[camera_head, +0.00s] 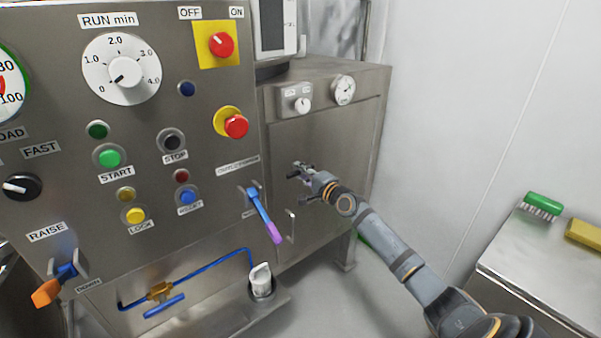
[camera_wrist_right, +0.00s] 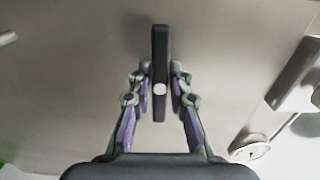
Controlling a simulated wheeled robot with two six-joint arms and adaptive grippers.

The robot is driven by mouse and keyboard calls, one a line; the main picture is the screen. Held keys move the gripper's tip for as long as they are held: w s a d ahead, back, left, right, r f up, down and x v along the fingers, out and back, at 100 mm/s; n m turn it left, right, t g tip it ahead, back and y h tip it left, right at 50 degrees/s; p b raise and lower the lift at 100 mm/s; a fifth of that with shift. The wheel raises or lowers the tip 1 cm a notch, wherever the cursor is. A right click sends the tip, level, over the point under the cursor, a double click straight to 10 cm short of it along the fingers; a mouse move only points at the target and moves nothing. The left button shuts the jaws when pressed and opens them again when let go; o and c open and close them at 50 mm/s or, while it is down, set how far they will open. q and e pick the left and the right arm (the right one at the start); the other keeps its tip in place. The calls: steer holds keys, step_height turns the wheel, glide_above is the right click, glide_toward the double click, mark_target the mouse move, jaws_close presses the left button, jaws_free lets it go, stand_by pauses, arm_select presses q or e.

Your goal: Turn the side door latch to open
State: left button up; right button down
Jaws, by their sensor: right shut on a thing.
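The side door (camera_head: 335,130) is a flat grey metal panel on the cabinet right of the control panel, and it looks closed. My right gripper (camera_head: 299,169) reaches in from the lower right to the latch on this door. In the right wrist view, the latch (camera_wrist_right: 160,45) is a dark narrow bar with a pale round spot, standing upright in the picture. The fingers of the right gripper (camera_wrist_right: 159,78) are closed on the bar from both sides. In the head view the gripper mostly hides the latch. My left gripper is out of view.
A small door handle (camera_head: 291,226) sits below the latch. A blue and purple lever (camera_head: 265,215) sticks out left of my right gripper. A switch box (camera_head: 294,99) and a small gauge (camera_head: 343,89) are above. A bench (camera_head: 530,260) with a green brush (camera_head: 543,204) stands right.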

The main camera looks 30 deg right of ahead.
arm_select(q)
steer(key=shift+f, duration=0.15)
arm_select(e)
steer(key=shift+f, duration=0.1)
steer(key=n+b, duration=0.3)
steer(key=n, duration=0.3)
steer(key=shift+f+b, duration=0.1)
steer(key=shift+b, duration=0.25)
steer(key=n+b, duration=0.5)
steer(key=n, duration=0.3)
steer(key=n+b, duration=0.1)
steer(key=n, duration=0.1)
steer(key=shift+n+b, duration=0.3)
steer(key=shift+b, duration=0.05)
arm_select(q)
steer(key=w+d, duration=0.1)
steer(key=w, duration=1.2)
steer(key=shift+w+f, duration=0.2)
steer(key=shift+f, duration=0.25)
arm_select(e)
steer(key=shift+n, duration=0.6)
steer(key=shift+r, duration=0.2)
steer(key=c, duration=1.2)
jaws_free()
